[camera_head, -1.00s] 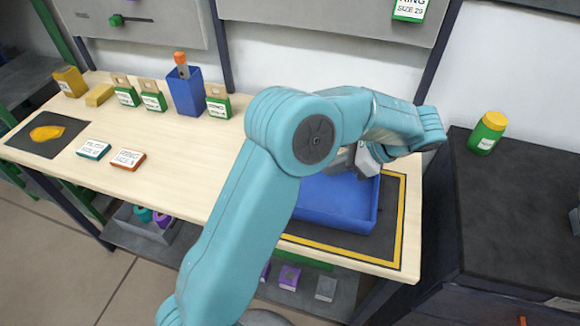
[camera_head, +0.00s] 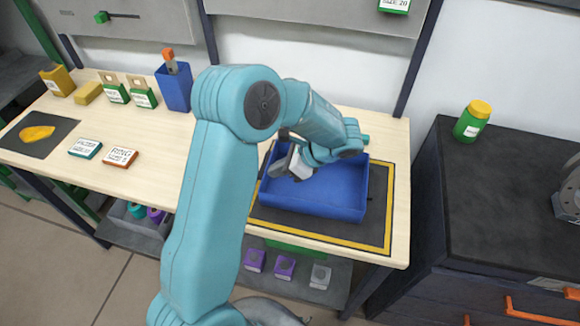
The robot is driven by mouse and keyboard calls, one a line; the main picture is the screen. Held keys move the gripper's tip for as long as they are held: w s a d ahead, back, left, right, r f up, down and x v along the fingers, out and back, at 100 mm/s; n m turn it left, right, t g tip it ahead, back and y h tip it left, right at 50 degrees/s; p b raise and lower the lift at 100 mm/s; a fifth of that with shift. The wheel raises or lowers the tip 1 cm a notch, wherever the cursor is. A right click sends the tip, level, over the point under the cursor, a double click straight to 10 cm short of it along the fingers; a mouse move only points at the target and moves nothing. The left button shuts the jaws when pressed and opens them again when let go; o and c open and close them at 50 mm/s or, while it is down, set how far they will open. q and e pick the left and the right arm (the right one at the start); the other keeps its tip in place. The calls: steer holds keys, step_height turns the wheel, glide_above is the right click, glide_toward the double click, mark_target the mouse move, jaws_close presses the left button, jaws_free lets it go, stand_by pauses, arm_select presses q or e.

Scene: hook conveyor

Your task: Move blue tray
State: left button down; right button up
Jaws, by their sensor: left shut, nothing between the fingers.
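The blue tray (camera_head: 345,205) is a shallow open box. It rests on a dark mat with a yellow border at the right end of the wooden bench. My left gripper (camera_head: 290,165) is shut and empty at the left part of the tray, near its back-left corner. I cannot tell whether it touches the tray wall. My left arm and wrist hide part of the tray's back and left side. The inside that shows is empty. My right gripper is not in view.
The dark mat (camera_head: 374,238) shows in front of and right of the tray. A blue bin (camera_head: 175,92) and several small boxes stand on the bench's left part. A dark cabinet (camera_head: 500,190) to the right carries a green bottle (camera_head: 472,122) and a grey device (camera_head: 570,197).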

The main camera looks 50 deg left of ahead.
arm_select(q)
steer(key=shift+a, duration=0.1)
steer(key=s+a, duration=0.3)
steer(key=a, duration=0.2)
steer(key=s+a+b, duration=0.1)
steer(key=s+a, duration=0.3)
steer(key=a, duration=0.1)
steer(key=s+a+b, duration=0.1)
steer(key=s+a, duration=0.2)
steer(key=a, duration=0.3)
steer(key=shift+s, duration=0.3)
steer(key=s+a, duration=0.2)
steer(key=a, duration=0.2)
steer(key=s+a, duration=0.3)
steer(key=a, duration=0.1)
steer(key=s+a, duration=0.2)
steer(key=a, duration=0.2)
steer(key=shift+s+a, duration=0.15)
steer(key=shift+s, duration=0.2)
steer(key=shift+w, duration=0.1)
